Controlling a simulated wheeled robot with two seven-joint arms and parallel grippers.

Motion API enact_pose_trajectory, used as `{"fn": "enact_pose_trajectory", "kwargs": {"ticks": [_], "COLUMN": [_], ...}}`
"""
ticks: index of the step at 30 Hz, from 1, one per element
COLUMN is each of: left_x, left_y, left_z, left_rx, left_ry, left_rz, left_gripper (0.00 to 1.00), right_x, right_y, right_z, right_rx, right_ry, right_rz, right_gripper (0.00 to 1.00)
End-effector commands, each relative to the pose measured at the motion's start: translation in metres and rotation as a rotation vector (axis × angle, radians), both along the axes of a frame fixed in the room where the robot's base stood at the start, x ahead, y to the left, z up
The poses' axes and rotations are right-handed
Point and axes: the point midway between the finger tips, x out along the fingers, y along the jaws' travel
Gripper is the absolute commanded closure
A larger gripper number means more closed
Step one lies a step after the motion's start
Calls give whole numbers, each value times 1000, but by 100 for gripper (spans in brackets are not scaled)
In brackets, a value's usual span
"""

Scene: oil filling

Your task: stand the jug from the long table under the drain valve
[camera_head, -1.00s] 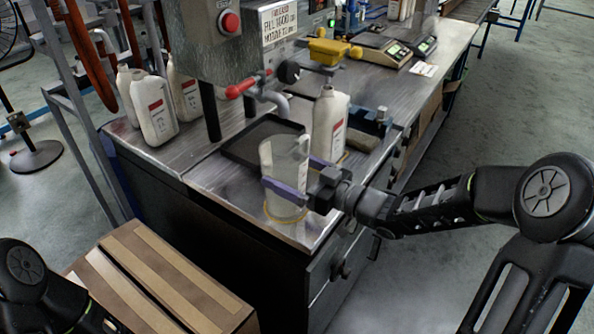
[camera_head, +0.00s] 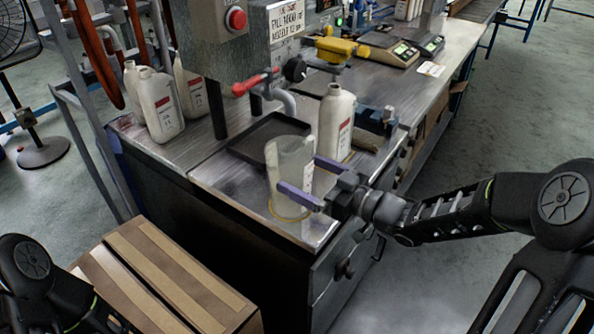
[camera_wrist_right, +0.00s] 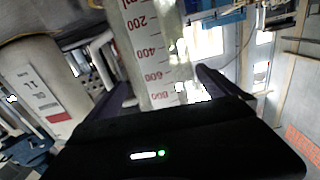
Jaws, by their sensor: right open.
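The clear jug (camera_head: 290,172) with red graduation marks stands upright at the front corner of the long table (camera_head: 225,178), over a yellow ring mark. My right gripper (camera_head: 298,173) is open, with its purple fingers on either side of the jug. In the right wrist view the jug (camera_wrist_right: 155,55) stands between the fingers; I cannot tell whether either touches it. The drain valve (camera_head: 260,80), with a red handle and grey spout, is behind the jug. A black tray (camera_head: 240,152) lies below the spout. My left gripper is out of view.
A white bottle (camera_head: 336,122) stands right behind the jug. Several white bottles (camera_head: 160,105) stand at the left end of the table. A cardboard box (camera_head: 165,275) is in front. Scales (camera_head: 384,50) sit farther back.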

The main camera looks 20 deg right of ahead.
Motion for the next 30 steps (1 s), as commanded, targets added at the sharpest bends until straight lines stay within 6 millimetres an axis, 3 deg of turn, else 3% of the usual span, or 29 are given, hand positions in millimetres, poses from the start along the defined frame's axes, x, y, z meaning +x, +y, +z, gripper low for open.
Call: {"fn": "enact_pose_trajectory", "kwargs": {"ticks": [10, 30], "left_x": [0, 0], "left_y": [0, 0], "left_z": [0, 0], "left_rx": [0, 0], "left_ry": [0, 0], "left_rz": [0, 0], "left_gripper": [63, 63], "right_x": [-38, -40], "right_y": [-32, -33], "right_z": [0, 0], "right_rx": [1, 1], "right_ry": [-1, 0], "right_rz": [-2, 0], "right_gripper": [0, 0]}}
